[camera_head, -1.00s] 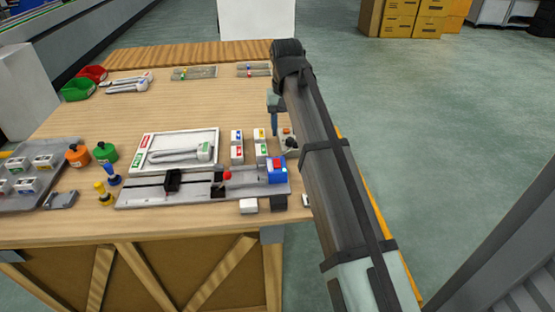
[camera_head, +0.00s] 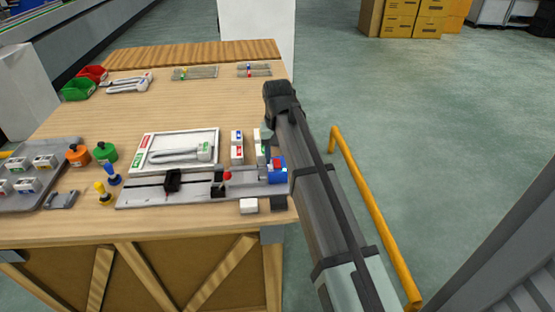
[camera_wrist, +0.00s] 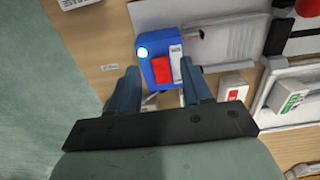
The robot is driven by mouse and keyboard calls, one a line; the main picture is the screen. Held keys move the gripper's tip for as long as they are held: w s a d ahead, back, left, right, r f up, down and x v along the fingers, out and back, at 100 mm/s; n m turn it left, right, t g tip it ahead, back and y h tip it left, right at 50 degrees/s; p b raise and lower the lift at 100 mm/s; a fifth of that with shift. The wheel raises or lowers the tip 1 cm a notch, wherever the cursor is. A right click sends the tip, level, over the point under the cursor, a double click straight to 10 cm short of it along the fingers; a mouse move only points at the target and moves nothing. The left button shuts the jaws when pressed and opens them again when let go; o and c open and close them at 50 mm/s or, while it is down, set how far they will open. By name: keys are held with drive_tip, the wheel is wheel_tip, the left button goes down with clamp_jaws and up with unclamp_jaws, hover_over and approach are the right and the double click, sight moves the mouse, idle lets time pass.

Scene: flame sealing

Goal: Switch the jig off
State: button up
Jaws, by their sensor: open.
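The jig (camera_head: 135,195) is a long grey rail fixture along the front of the table. Its blue control box (camera_head: 285,178) is at the right end, partly beside my arm. In the wrist view the blue box (camera_wrist: 149,48) carries a red rocker or button (camera_wrist: 161,70), a lit whitish-green lamp (camera_wrist: 142,52) and a white label. My gripper (camera_wrist: 160,80) is open and empty, its two fingers on either side of the red button in that view. I cannot tell whether they touch the box. In the head view my gripper (camera_head: 266,135) is just behind the box.
White labelled blocks (camera_head: 237,155) and a white tray (camera_head: 139,160) with a sealing tool lie behind the jig. A red knob (camera_head: 228,176) is on the rail. Orange and green bottles (camera_head: 105,152) stand at the left. A yellow rail (camera_head: 365,200) runs right of the table.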

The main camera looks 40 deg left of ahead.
drive_tip(key=shift+f, duration=0.95)
drive_tip(key=shift+c, duration=0.2)
